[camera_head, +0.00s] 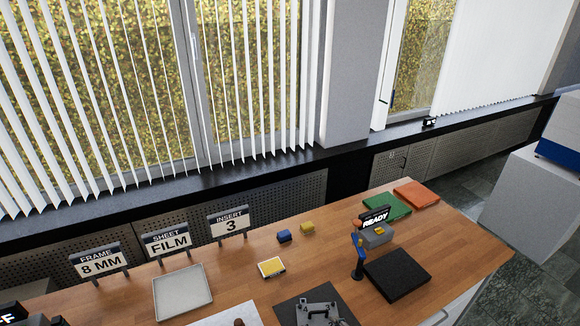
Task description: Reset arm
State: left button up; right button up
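A small grey press (378,237) with a black READY sign (375,217) stands on the right part of the wooden table. An upright blue lever-like arm (358,268) with an orange part near its top stands at its left front, on a dark round foot. Whether this arm is joined to the press I cannot tell. A flat black block (397,276) lies just right of the arm. A grey metal fixture (318,312) on a dark plate is cut by the bottom edge. Neither of my grippers shows.
Signs for frame (99,262), sheet (167,241) and insert (229,223) stand along the back left. Green (388,206) and orange (416,194) plates lie back right.

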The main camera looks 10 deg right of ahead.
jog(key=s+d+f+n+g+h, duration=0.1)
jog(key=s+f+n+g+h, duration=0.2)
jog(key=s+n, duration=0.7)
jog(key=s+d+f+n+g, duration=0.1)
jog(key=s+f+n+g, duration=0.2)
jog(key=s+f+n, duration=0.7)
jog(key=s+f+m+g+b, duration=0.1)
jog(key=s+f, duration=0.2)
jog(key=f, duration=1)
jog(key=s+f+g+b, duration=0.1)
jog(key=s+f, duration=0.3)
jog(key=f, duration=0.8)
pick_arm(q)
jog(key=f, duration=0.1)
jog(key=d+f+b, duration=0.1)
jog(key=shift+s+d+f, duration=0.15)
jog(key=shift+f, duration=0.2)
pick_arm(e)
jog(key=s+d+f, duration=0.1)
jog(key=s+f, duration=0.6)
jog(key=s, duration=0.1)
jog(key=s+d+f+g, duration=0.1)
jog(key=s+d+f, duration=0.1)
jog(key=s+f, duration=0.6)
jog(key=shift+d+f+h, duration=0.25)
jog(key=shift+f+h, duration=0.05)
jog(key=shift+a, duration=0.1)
